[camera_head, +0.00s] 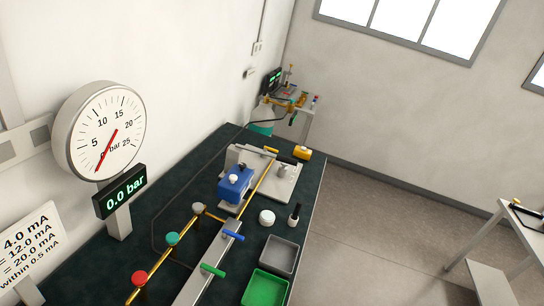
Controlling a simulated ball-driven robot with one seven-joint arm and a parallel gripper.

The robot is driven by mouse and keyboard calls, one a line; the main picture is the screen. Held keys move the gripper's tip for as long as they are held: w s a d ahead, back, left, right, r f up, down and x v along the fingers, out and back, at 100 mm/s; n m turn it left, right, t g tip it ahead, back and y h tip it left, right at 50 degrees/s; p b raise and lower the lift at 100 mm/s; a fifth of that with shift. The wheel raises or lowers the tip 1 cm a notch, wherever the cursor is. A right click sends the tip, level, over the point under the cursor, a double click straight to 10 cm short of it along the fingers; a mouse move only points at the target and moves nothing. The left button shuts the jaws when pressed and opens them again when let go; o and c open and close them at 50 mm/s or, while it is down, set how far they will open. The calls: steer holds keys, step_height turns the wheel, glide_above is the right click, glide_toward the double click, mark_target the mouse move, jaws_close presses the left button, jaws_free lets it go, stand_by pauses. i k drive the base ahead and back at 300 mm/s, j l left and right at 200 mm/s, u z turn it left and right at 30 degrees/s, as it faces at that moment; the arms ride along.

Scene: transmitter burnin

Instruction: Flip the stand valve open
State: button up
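No part is labelled as the stand valve, so I cannot tell which it is. Candidates stand on the dark green bench (195,165). A blue lever (233,236) and a green lever (213,271) sit on a grey metal bar (209,262). My gripper is outside the view.
A round dial (105,130) and a display reading 0.0 bar (124,194) stand at left. A blue device (235,184), a grey tray (279,256) and a green tray (265,288) are on the bench. Open floor (385,220) lies right, before another table (520,218).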

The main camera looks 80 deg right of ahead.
mark_target(226, 232)
steer(key=z, duration=1.65)
